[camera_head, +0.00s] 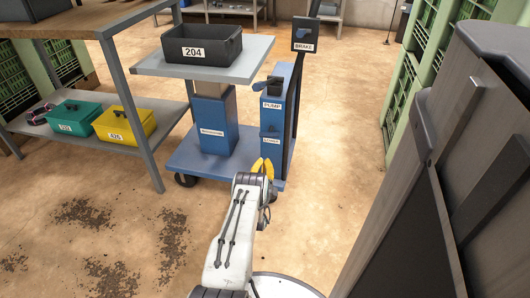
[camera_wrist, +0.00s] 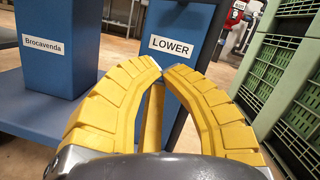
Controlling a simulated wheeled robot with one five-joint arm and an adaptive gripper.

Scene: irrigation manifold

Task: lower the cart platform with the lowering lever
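The blue-grey cart has a raised platform (camera_head: 220,62) on a column, with a blue control post (camera_head: 277,110) at its right. The post carries a PUMP label with a black lever (camera_head: 266,86) above it. Lower down is a LOWER label (camera_head: 271,141), with a small dark part (camera_head: 271,130), perhaps the lowering lever, just above it. The LOWER label also shows in the wrist view (camera_wrist: 171,47). My gripper (camera_head: 263,162) is just below and in front of that label. Its yellow fingertips (camera_wrist: 163,68) nearly meet, with nothing seen held. No lever is clear in the wrist view.
A black bin marked 204 (camera_head: 202,45) stands on the platform. A BRAKE sign (camera_head: 305,34) tops a dark pole by the post. A metal shelf (camera_head: 150,122) at left holds green and yellow boxes. Green crates (camera_head: 408,100) stand at right. Floor between is open.

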